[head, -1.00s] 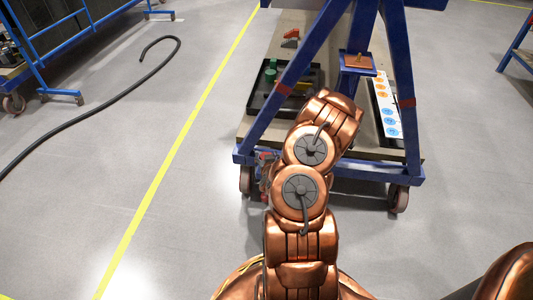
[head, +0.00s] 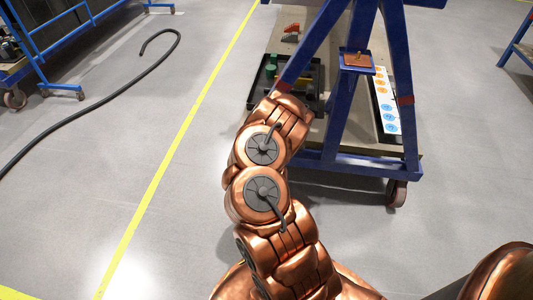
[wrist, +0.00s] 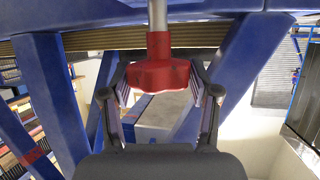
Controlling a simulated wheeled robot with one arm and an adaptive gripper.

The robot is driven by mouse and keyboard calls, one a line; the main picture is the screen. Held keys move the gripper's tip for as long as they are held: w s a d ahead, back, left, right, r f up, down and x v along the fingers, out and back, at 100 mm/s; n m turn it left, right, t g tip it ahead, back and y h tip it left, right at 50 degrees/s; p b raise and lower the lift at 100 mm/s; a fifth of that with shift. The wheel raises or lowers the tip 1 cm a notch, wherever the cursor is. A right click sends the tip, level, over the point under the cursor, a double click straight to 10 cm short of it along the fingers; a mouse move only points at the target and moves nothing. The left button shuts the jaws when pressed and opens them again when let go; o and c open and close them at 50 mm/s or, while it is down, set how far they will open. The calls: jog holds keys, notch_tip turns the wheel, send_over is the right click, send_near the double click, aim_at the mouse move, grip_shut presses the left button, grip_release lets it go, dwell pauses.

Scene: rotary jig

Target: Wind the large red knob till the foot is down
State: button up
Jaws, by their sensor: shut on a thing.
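The large red knob (wrist: 158,70) hangs at the lower end of a pale metal shaft (wrist: 158,14) in the wrist view. My gripper (wrist: 160,90) reaches it with one finger on each side, shut on its rim. In the head view my gripper and the knob are hidden behind my copper arm, which reaches toward the blue frame (head: 338,130). I cannot make out the foot for certain in either view.
Blue frame legs flank my gripper closely. The cart's lower deck carries a black tray (head: 255,98) and a white strip with coloured discs (head: 385,105). A small blue bracket (head: 357,68) juts from the frame. A black hose (head: 95,92) lies left; floor between is clear.

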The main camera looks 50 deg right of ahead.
jog(key=shift+f+m+g+h+b, duration=0.15)
jog(key=shift+m+g+h+b, duration=0.35)
jog(key=shift+m+g+b, duration=0.95)
jog(key=shift+d+m+g+b, duration=0.1)
jog(key=shift+m+g+b, duration=0.75)
jog(key=shift+g, duration=0.3)
jog(key=m+g+b, duration=0.1)
jog(key=g+b, duration=0.1)
jog(key=shift+f+m+b, duration=0.1)
jog(key=shift+m+b, duration=0.25)
jog(key=shift+m, duration=0.05)
jog(key=m+g+y+b, duration=0.1)
jog(key=m+g+b, duration=0.2)
jog(key=b, duration=0.1)
jog(key=shift+g+b, duration=0.3)
jog(key=shift+b, duration=0.1)
jog(key=m+g+y+b, duration=0.1)
jog(key=m+g+b, duration=0.1)
jog(key=shift+m+g+y, duration=0.3)
jog(key=shift+m, duration=0.1)
jog(key=shift+s+r+m+g+y, duration=0.15)
jog(key=shift+r+m+g+y, duration=0.05)
jog(key=shift+m+g+y, duration=1.2)
jog(key=shift+m, duration=0.2)
